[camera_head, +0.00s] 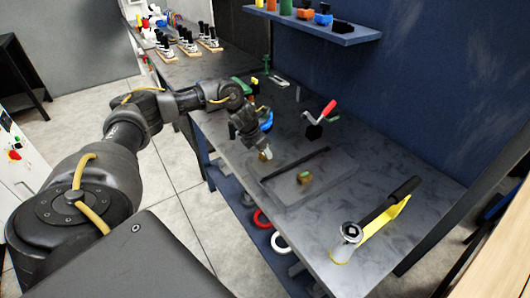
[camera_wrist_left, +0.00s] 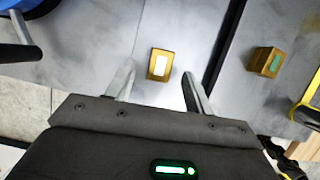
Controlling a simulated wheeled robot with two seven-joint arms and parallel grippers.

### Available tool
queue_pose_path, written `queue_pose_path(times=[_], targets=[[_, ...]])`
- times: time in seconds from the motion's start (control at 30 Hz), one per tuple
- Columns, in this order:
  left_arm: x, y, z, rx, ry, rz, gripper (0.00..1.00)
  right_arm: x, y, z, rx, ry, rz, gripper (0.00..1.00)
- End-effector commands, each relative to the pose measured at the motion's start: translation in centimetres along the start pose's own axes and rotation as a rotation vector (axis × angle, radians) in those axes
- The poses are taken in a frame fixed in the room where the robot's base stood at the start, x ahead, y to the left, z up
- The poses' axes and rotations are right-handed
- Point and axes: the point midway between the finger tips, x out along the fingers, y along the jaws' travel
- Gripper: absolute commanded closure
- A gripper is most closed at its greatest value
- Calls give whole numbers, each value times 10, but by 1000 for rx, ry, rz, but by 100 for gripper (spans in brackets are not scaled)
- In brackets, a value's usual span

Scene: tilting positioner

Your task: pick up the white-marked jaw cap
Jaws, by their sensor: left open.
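The white-marked jaw cap (camera_wrist_left: 160,65) is a small brass-coloured block with a white patch, lying on the grey tabletop (camera_wrist_left: 105,45) in the left wrist view. My left gripper (camera_wrist_left: 158,84) is open and empty, with a finger low on either side of the cap's column in the picture. The cap appears just beyond the fingertips, and I cannot tell the height between them. In the head view my left gripper (camera_head: 260,146) points down at the table, with the cap (camera_head: 266,154) at its tips, partly hidden. My right gripper is not in view.
A green-marked brass block (camera_head: 304,178) lies on a dark plate with a raised black bar (camera_head: 295,163). A red-handled crank (camera_head: 322,120) stands behind. A blue ring-like object (camera_wrist_left: 18,28) is at upper left.

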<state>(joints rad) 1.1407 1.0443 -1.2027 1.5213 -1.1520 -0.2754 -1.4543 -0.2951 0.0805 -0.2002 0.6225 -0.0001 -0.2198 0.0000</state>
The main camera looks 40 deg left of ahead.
Motion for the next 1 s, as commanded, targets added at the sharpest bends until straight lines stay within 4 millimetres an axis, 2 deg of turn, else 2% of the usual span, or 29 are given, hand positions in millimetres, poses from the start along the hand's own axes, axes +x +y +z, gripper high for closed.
queue_pose_path(times=[0.03, 0.2, 0.43, 0.83, 1.0], targets=[[5, 0, 1, -2, 4, 0, 47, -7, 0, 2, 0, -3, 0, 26], [22, 0, 1, -2, 0, 1, 47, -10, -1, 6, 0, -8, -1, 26], [24, 0, 0, 0, 0, 1, 47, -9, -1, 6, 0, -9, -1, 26], [24, 0, 1, -1, -1, 1, 98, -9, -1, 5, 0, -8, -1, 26], [23, 0, 1, -1, -1, 1, 98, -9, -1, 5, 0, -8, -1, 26]])
